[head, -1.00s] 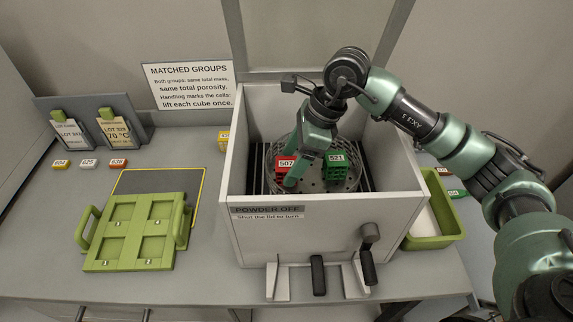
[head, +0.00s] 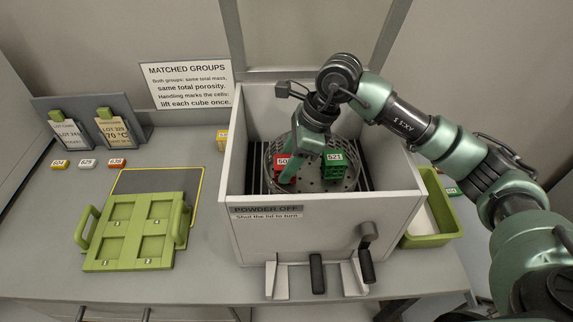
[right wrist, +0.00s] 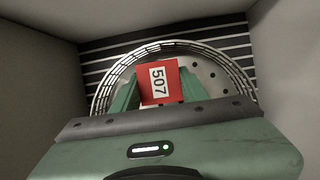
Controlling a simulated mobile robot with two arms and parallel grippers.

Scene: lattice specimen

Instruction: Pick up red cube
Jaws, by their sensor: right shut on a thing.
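The red cube (head: 281,168) with a white label sits in the round perforated basket (head: 311,184) inside the grey box. In the right wrist view the red cube (right wrist: 172,72) shows its 507 label, between my fingers. My right gripper (head: 288,174) reaches down into the box and is shut on the red cube. The wrist view shows its fingers (right wrist: 157,92) on both sides of the cube. The gripper partly hides the cube in the head view. I cannot tell whether the cube is clear of the basket floor. My left gripper is not in view.
A green cube (head: 333,164) labelled 521 stands right of the red one. The box walls (head: 325,238) stand close around the basket. A green tray (head: 137,230) with marked recesses lies left, and a green bin (head: 432,238) stands right.

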